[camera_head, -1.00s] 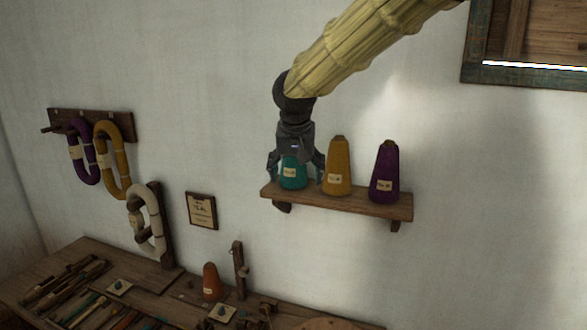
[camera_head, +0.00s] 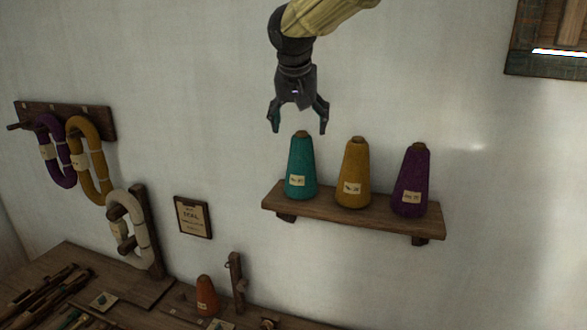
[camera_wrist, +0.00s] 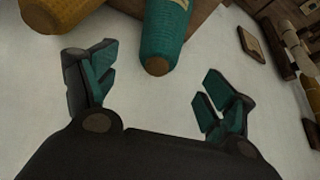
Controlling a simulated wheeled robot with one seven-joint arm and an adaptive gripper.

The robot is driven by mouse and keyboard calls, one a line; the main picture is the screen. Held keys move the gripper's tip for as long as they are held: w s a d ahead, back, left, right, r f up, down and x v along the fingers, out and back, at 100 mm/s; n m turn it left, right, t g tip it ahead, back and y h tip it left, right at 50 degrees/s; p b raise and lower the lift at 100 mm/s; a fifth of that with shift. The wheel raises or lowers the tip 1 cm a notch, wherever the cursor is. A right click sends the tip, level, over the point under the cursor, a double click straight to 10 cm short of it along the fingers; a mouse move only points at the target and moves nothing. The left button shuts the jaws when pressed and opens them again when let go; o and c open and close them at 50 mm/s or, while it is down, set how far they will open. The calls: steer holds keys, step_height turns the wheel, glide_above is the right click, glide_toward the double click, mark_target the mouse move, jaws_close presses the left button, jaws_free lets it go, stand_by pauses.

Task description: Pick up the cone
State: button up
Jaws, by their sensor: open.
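Three yarn cones stand upright on a small wooden wall shelf (camera_head: 340,217): a teal cone (camera_head: 301,165) at the left, a mustard cone (camera_head: 354,170) in the middle and a purple cone (camera_head: 411,182) at the right. Each has a paper label. My gripper (camera_head: 298,127) is open and empty, pointing down just above the teal cone's top, apart from it. In the wrist view, the teal cone (camera_wrist: 160,45) shows its tip ahead of the gap between the fingers (camera_wrist: 155,85), and the mustard cone (camera_wrist: 65,12) is at the upper left.
An orange cone (camera_head: 207,294) stands on the workbench (camera_head: 150,310) below. Purple (camera_head: 48,165), mustard (camera_head: 100,180) and cream (camera_head: 140,240) skeins hang at the left. A small framed sign (camera_head: 193,217) is on the wall. The wall above the shelf is clear.

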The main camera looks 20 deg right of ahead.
mark_target(300, 133)
steer(key=shift+w+d+f, duration=0.2)
steer(key=shift+f, duration=0.25)
steer(key=shift+d+f+p, duration=0.1)
steer(key=shift+f+p, duration=0.2)
steer(key=shift+p, duration=0.05)
steer(key=w+f, duration=0.2)
steer(key=shift+a+f+p, duration=0.2)
steer(key=shift+f+p, duration=0.15)
steer(key=shift+s+d+f+p, duration=0.15)
steer(key=shift+d+f+p, duration=0.2)
steer(key=shift+p, duration=0.25)
steer(key=p+x, duration=0.1)
steer(key=x, duration=0.3)
steer(key=shift+d+p, duration=0.2)
steer(key=shift+p, duration=0.1)
steer(key=shift+s, duration=0.1)
steer(key=shift+c, duration=0.2)
